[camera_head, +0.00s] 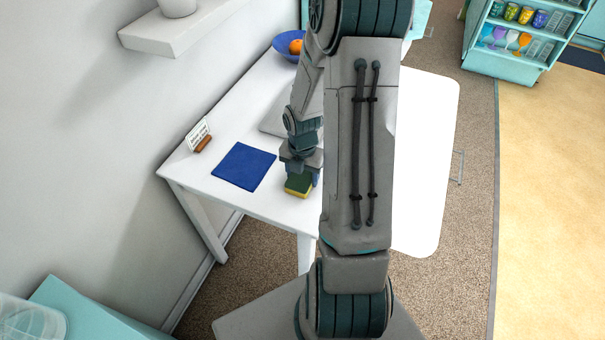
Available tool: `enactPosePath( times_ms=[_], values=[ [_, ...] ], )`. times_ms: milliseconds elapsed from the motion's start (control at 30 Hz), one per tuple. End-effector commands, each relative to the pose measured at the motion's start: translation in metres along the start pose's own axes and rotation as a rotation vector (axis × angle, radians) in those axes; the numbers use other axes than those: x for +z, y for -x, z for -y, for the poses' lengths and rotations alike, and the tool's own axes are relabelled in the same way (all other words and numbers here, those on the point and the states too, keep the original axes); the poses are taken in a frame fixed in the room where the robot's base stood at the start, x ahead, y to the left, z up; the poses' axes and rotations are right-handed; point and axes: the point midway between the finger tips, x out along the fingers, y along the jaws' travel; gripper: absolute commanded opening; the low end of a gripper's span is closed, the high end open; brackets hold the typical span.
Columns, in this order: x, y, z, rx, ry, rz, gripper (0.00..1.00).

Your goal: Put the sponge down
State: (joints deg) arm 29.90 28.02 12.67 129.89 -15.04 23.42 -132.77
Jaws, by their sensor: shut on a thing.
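The sponge (298,186) is green on top with a yellow lower part. My gripper (300,173) is shut on it from above, close to the near edge of the white table (250,205). I cannot tell whether the sponge touches the tabletop or hangs slightly above it. A blue square cloth or mat (244,166) lies flat on the table, just left of the sponge. My arm hides part of the table to the right of the sponge.
A small card in a brown holder (202,141) stands at the table's left edge, by the wall. A blue bowl (284,45) with orange fruit stands at the far end. A grey flat object (275,122) lies behind my gripper. The table's right part is bare.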

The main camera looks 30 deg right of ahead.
Motion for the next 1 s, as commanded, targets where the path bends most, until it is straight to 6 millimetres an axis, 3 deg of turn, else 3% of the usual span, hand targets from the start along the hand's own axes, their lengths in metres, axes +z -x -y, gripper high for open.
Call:
enactPosePath(
  times_ms=[267, 300, 367, 767, 1000],
  values=[
    [0.000, -0.003, 0.000, 0.000, 0.000, 0.000, 0.37],
    [0.000, -0.002, 0.000, 0.000, 0.000, 0.000, 0.63],
    [0.000, -0.002, 0.000, 0.000, 0.000, 0.000, 0.80],
    [0.001, 0.007, 0.000, 0.001, -0.001, 0.002, 0.80],
    [0.002, 0.052, 0.000, 0.002, -0.003, 0.005, 0.80]
  ],
)
